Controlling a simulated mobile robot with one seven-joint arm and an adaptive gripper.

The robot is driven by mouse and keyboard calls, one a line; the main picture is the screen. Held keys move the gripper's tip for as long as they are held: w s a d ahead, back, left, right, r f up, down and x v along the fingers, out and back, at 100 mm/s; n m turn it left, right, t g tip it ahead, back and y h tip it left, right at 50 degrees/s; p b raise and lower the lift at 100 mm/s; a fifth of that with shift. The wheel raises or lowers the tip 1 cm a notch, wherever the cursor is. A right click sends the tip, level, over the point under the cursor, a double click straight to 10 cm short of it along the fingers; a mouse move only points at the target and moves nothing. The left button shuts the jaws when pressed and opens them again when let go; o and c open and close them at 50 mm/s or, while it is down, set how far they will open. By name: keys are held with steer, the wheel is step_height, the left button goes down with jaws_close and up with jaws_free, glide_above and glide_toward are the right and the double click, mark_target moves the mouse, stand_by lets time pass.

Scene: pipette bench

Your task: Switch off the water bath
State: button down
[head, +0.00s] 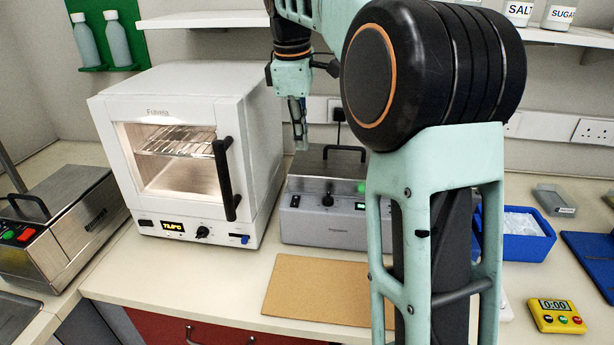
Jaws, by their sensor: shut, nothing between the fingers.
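A grey metal box with a lidded top, probably the water bath (310,222), stands on the bench right of the oven. A black handle (345,148) is on its lid. Its front has a dark knob (327,200), a small lit display (361,234) and a green part (361,187) at the right. My arm hides its right end. My gripper (300,146) is shut and empty, pointing down above the back left of this box, apart from its front controls as far as I can tell.
A white oven (115,130) with a lit window stands to the left. A steel device (75,215) with red and green buttons is at far left. A brown board (315,290) lies in front. A blue tub (545,240) and yellow timer (556,322) are at right.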

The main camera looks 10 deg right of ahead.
mark_target(297, 198)
steer(key=shift+w+a+f+y, duration=0.1)
steer(key=shift+w+a+y, duration=0.05)
steer(key=shift+a, duration=0.25)
steer(key=shift+w+a+y, duration=0.1)
steer(key=shift+a+y, duration=0.05)
steer(key=shift+a, duration=0.25)
steer(key=shift+f, duration=0.1)
steer(key=f, duration=0.4)
steer(key=w+f, duration=0.1)
steer(key=f, duration=0.4)
steer(key=f+b, duration=0.1)
steer(key=f, duration=0.3)
steer(key=shift+w+d+f, duration=0.2)
steer(key=shift+d+f, duration=0.1)
steer(key=shift+d, duration=0.05)
steer(key=shift+f, duration=0.15)
